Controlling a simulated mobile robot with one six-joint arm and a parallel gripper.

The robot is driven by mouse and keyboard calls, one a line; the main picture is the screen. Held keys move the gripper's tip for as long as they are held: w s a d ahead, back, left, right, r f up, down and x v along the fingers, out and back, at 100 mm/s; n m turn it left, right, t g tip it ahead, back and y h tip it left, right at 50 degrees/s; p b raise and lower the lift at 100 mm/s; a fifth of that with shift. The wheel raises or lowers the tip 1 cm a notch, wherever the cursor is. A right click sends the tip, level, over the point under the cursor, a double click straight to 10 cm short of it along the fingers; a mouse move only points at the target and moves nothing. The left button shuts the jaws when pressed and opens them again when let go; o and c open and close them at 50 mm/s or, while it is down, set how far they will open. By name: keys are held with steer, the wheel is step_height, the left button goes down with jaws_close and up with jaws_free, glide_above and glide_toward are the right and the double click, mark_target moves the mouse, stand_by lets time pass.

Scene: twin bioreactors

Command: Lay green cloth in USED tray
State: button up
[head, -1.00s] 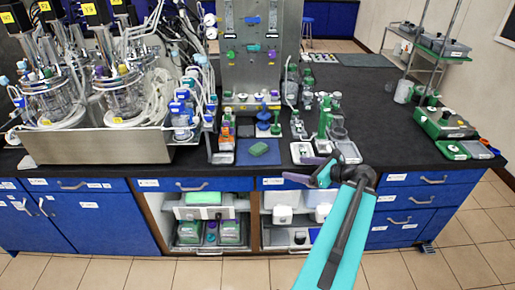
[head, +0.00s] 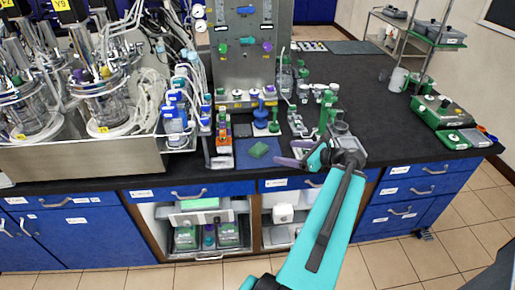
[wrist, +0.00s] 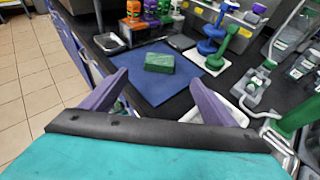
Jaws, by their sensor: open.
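The green cloth (head: 258,150), a small folded block, lies on the blue mat (head: 243,162) on the dark bench. In the wrist view the cloth (wrist: 159,62) is ahead of my fingers, apart from them. My gripper (head: 298,152) is open and empty, to the right of the cloth in the head view. Its two purple fingers (wrist: 158,80) spread wide in the wrist view. A small shallow tray (head: 221,162) sits left of the mat and also shows in the wrist view (wrist: 108,46). I cannot read a USED label on any tray.
Orange-capped bottles (head: 223,135) stand behind the left tray. A blue stand (head: 261,118) is behind the mat. Green clamp stands (head: 327,110) and a pale tray (wrist: 232,108) are close to the right finger. The bioreactors (head: 100,100) fill the left; the bench's right part is mostly clear.

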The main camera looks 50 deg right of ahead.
steer(key=shift+w+d, duration=0.1)
steer(key=shift+w, duration=0.05)
steer(key=p, duration=0.2)
glide_toward(260, 148)
steer(key=shift+x, duration=1.7)
steer(key=shift+f, duration=0.1)
steer(key=shift+w, duration=0.4)
steer(key=shift+p+x, duration=1.1)
steer(key=shift+x, duration=1.1)
steer(key=c, duration=1.2)
